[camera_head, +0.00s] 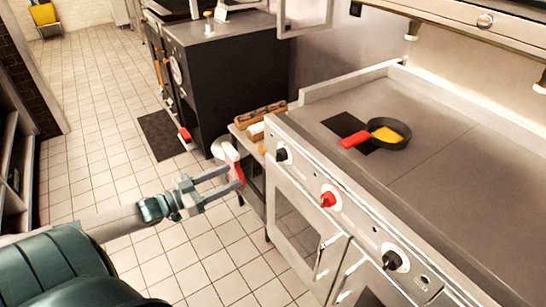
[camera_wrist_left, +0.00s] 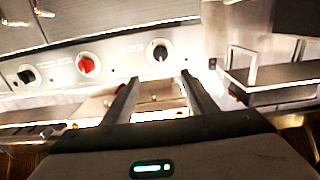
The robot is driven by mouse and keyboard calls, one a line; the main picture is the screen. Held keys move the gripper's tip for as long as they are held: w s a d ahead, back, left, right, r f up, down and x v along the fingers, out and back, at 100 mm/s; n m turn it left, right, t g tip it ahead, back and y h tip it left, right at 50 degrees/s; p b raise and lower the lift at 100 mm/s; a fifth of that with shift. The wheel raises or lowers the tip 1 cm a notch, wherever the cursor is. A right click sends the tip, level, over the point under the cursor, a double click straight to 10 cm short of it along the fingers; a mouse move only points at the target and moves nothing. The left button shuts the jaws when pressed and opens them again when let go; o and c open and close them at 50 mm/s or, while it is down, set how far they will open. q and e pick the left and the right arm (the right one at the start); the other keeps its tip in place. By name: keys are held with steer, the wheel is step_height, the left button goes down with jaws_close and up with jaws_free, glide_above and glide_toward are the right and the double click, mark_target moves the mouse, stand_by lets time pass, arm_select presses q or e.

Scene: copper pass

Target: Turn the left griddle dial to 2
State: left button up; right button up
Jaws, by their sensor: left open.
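The left griddle dial (camera_head: 282,154) is a black knob on a white round plate, at the far left end of the steel front panel. It appears to be the black knob (camera_wrist_left: 160,52) nearest the panel's end in the left wrist view, where the picture looks turned over. My left gripper (camera_head: 234,178) is open and apart from the dial, to its left and a little lower in the head view. Its two fingers (camera_wrist_left: 158,84) show in the wrist view with nothing gripped between them. The dial's number marks are too small to read. My right gripper is not in view.
A red dial (camera_head: 327,199) and another black dial (camera_head: 392,260) sit along the same panel. A pan (camera_head: 388,132) with yellow food and a red handle is on the griddle top (camera_head: 440,160). A low shelf with boxes (camera_head: 262,112) stands beyond the griddle's end. Tiled floor lies left.

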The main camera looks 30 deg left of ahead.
arm_select(q)
steer(key=shift+w, duration=0.15)
steer(key=p, duration=0.1)
glide_toward(280, 155)
steer(key=w, duration=0.2)
steer(key=x, duration=0.6)
steer(key=shift+f+p, duration=0.2)
steer(key=shift+p, duration=0.2)
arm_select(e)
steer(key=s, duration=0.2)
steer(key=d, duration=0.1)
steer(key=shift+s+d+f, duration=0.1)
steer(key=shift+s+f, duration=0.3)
arm_select(q)
steer(key=shift+d, duration=0.15)
steer(key=shift+c, duration=0.7)
steer(key=c, duration=0.9)
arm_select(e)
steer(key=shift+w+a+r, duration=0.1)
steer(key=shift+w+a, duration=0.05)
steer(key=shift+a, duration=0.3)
